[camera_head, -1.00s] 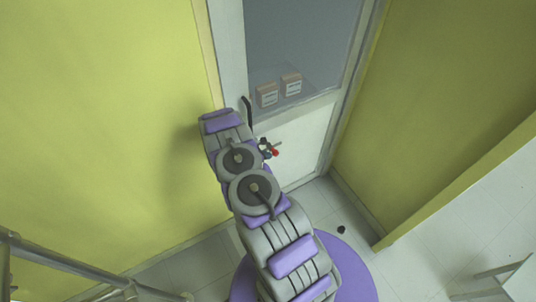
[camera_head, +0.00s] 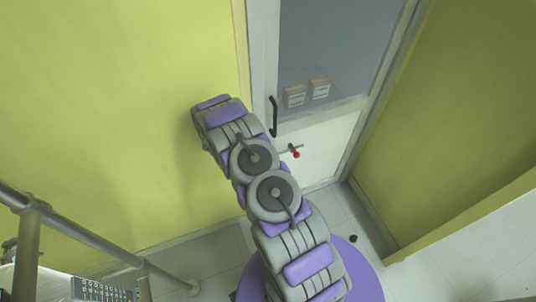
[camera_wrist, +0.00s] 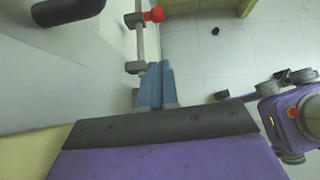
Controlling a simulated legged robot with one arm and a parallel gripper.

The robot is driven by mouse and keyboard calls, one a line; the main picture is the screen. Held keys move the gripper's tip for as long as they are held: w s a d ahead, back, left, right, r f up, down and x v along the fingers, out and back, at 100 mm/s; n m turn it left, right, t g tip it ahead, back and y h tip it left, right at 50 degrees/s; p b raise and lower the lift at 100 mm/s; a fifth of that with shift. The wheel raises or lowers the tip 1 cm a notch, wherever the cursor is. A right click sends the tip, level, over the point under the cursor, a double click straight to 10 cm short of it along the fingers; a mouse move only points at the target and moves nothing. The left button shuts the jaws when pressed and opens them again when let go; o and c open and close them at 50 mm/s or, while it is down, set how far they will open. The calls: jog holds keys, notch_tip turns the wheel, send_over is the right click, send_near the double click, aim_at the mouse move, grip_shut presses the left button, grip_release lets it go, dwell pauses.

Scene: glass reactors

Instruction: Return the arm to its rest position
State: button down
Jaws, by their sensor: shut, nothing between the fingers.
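My gripper (camera_wrist: 157,84) shows in the wrist view as two blue-grey fingers lying together, shut and empty. Behind them is the pale door edge and grey tiled floor. In the head view my grey and purple arm is raised and bent, leaning up and left in front of the yellow wall and near the door (camera_head: 317,138). My gripper cannot be seen there. The door's black handle (camera_head: 273,117) is just right of my arm. A red-tipped latch (camera_head: 295,153) is below it, and also shows above the fingers in the wrist view (camera_wrist: 154,15).
Yellow walls (camera_head: 115,110) stand left and right of the door. A metal railing (camera_head: 85,243) crosses the lower left. A keypad-like object (camera_head: 100,291) is at the bottom edge. A small black doorstop (camera_head: 353,238) sits on the floor. Open tiled floor shows at lower right.

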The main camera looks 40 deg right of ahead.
jog(key=shift+r, duration=0.15)
jog(key=s+a+r+m+y, duration=0.1)
jog(key=s+a+r+m, duration=0.2)
jog(key=r, duration=0.6)
jog(key=s+a+r+m+g+y+b, duration=0.1)
jog(key=s+a+r+m, duration=0.15)
jog(key=r, duration=0.65)
jog(key=s+a+r+m, duration=0.2)
jog(key=s+r+m, duration=0.15)
jog(key=r, duration=0.55)
jog(key=s+a+r+m+y, duration=0.2)
jog(key=s+a+r, duration=0.2)
jog(key=s, duration=0.4)
jog(key=s+a+r+m+y, duration=0.2)
jog(key=s+a+r, duration=0.1)
jog(key=s+a, duration=0.4)
jog(key=s+a+r+m+y+b, duration=0.1)
jog(key=s+a+r+m+y, duration=0.2)
jog(key=s+a, duration=0.3)
jog(key=s+r, duration=0.1)
jog(key=s, duration=0.4)
jog(key=shift+a+r+t, duration=0.15)
jog(key=shift+r+t, duration=0.15)
jog(key=shift+t, duration=0.1)
